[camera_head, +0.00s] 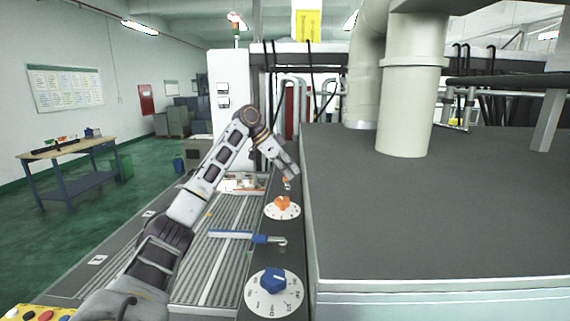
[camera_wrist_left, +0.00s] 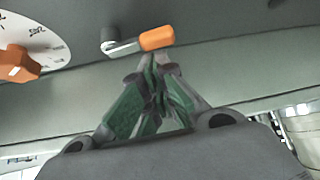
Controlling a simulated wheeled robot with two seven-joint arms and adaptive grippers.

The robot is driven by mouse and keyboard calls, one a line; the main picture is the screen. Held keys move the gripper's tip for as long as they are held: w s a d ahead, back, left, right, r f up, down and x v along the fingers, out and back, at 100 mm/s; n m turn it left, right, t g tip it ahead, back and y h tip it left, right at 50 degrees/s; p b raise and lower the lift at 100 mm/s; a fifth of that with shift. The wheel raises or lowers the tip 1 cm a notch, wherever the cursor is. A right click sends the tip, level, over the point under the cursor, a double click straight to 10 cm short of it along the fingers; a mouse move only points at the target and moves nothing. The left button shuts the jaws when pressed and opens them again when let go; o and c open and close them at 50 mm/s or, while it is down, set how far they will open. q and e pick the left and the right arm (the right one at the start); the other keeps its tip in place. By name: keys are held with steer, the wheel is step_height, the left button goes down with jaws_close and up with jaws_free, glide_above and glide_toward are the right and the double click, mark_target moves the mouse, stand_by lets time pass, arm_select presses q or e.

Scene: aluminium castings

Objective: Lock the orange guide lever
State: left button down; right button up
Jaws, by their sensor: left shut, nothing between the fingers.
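The orange guide lever (camera_wrist_left: 157,38) shows in the left wrist view as an orange grip on a short metal arm with a dark pivot at its left end. In the head view only a small orange part of the lever (camera_head: 286,181) shows below my left gripper (camera_head: 289,176), which hides much of it. In the left wrist view my left gripper (camera_wrist_left: 158,62) is shut and empty. Its green-padded fingertips are just below the orange grip in the picture; I cannot tell whether they touch it. My right gripper is not in view.
An orange knob on a white dial (camera_head: 283,211) sits just nearer on the dark panel. A blue-handled lever (camera_head: 240,236) and a blue knob (camera_head: 272,281) are nearer still. A large grey-topped housing (camera_head: 430,210) borders the panel on the right. Ribbed plates (camera_head: 190,255) lie left.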

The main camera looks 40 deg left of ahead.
arm_select(q)
steer(key=shift+w+d+f, duration=0.15)
steer(key=shift+w+f, duration=0.05)
steer(key=shift+f, duration=0.15)
